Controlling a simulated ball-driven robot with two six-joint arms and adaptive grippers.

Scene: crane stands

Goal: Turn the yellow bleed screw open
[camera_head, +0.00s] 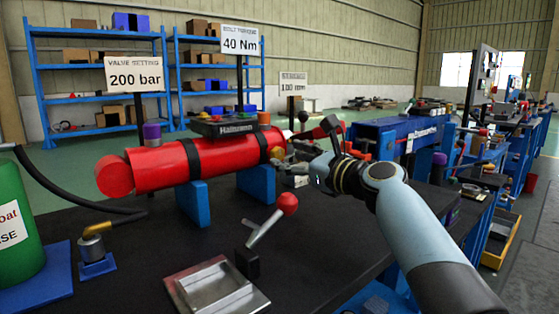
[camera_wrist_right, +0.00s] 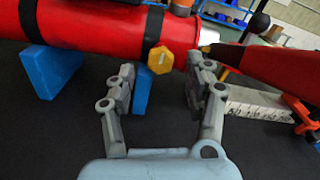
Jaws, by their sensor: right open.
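The yellow bleed screw (camera_wrist_right: 161,60) is a hexagonal head on the side of the red cylinder (camera_wrist_right: 95,22), beside a black strap. It also shows small in the head view (camera_head: 277,153), near the cylinder's right end. My right gripper (camera_wrist_right: 164,72) is open, with one finger on each side of the screw in the wrist view. The fingers appear apart from the screw; the exact depth gap is unclear. In the head view my right gripper (camera_head: 284,160) reaches the cylinder's right end from the right. My left gripper is not in view.
The red cylinder lies on blue supports (camera_head: 193,203) on a dark table. A lever with a red ball (camera_head: 287,204), a metal tray (camera_head: 216,287) and a green bottle (camera_head: 18,225) stand nearer. A red-and-black arm (camera_wrist_right: 270,62) lies close to the right finger.

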